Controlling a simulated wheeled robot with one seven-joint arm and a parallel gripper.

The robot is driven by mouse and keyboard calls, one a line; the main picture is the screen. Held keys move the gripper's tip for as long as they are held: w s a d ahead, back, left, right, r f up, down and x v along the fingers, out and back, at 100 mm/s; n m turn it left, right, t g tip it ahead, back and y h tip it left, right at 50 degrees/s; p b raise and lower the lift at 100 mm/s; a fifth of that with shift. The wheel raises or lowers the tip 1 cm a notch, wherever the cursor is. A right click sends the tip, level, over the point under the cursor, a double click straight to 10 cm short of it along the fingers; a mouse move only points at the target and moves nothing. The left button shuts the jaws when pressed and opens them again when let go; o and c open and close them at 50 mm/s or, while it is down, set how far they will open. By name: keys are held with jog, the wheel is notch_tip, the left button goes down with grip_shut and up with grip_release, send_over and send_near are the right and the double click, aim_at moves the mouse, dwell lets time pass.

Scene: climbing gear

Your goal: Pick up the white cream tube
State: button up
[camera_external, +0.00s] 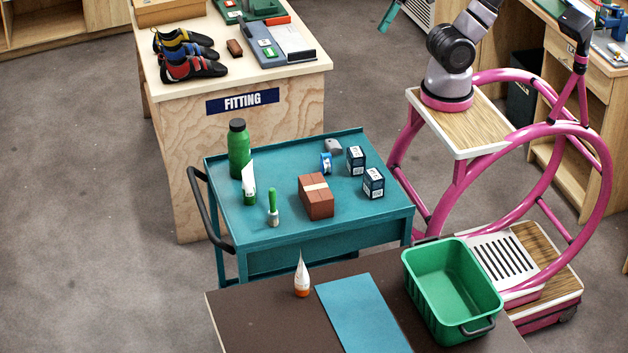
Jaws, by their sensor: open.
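Two white tubes stand upright on their caps. One white tube with a green cap (248,178) is on the teal cart, in front of a green bottle (238,148). The other, a pointed white tube with an orange lower part (302,276), is on the brown table in front of the cart. I cannot tell from their labels which is the cream. My arm rises from its pink-ringed base at the upper right and leaves the top edge. No jaws can be made out; a teal piece at the top edge is cut off and unclear. Neither tube is touched.
The teal cart (290,226) also holds a green-handled brush (272,206), a brown brick-like block (316,197), two dark boxes and small items. A green bin (453,290) and a blue mat (360,315) are on the brown table (255,315). The fitting bench holds shoes.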

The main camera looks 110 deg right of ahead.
dwell(0.3)
jog(key=shift+o, duration=1.4)
jog(key=shift+w+a, duration=0.1)
